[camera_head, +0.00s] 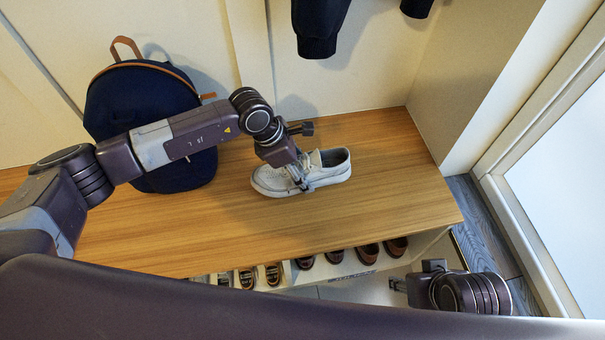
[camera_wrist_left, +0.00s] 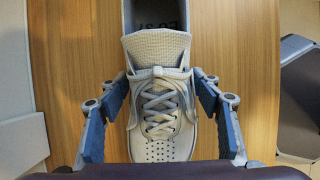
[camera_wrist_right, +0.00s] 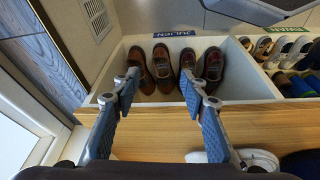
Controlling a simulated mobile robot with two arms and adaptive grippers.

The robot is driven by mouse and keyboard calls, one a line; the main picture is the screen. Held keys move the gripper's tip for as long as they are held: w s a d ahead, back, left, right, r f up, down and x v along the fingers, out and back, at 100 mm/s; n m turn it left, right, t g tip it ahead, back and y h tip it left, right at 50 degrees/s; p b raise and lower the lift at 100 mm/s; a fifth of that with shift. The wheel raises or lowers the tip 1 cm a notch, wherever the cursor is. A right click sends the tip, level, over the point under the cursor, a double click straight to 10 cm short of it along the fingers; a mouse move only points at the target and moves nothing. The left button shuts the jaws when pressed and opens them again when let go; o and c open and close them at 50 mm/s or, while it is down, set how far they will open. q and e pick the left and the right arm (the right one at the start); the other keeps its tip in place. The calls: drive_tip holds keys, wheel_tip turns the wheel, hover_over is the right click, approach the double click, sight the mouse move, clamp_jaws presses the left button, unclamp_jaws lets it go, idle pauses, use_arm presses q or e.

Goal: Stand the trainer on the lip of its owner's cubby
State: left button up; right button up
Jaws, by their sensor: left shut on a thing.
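The trainer (camera_head: 325,172) is a white-grey lace-up shoe lying sole-down on the wooden bench top. My left gripper (camera_head: 301,178) is shut on it from above, across the laced part. In the left wrist view a finger presses each side of the trainer (camera_wrist_left: 160,107); lettering inside the shoe is partly hidden. My right gripper (camera_head: 396,285) is in front of the bench, its fingers (camera_wrist_right: 160,78) apart and empty. In the right wrist view a cubby (camera_wrist_right: 248,78) holding brown shoes has a label (camera_wrist_right: 176,34) that seems to read JULIEN.
A neighbouring cubby with a green label (camera_wrist_right: 263,47) holds several shoes. A navy backpack (camera_head: 150,105) stands on the bench (camera_head: 390,190) at left. Dark clothes (camera_head: 318,30) hang above. The bench's right end is clear, beside a wall and a glazed door (camera_head: 560,180).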

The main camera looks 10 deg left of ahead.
use_arm(q)
drive_tip(key=shift+f, duration=0.7)
drive_tip(key=shift+f, duration=0.1)
drive_tip(key=o, duration=1.5)
